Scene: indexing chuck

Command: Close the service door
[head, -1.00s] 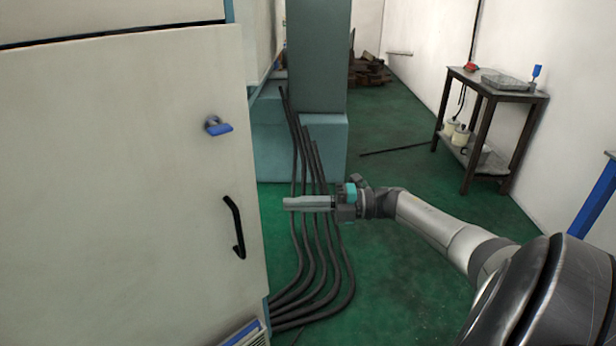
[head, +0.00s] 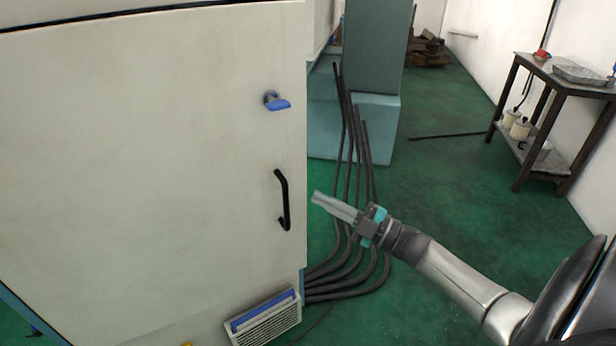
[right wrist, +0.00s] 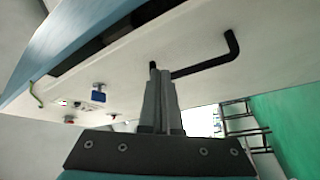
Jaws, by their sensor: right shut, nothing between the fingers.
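The service door (head: 150,150) is a large cream panel filling the left of the head view. It has a black bar handle (head: 283,200) near its right edge and a blue latch (head: 276,101) above that. My right gripper (head: 316,197) is shut and empty. In the head view its tips point up-left, just right of the door's edge and the handle. In the right wrist view the shut fingers (right wrist: 160,78) overlap one end of the handle (right wrist: 210,62); I cannot tell whether they touch it. My left gripper is not in view.
Several dark hoses (head: 352,230) run down to the green floor behind my right gripper. A vent grille (head: 268,318) sits low by the door. A teal cabinet (head: 370,125) stands behind. A dark table (head: 560,85) stands at the right wall, with open floor before it.

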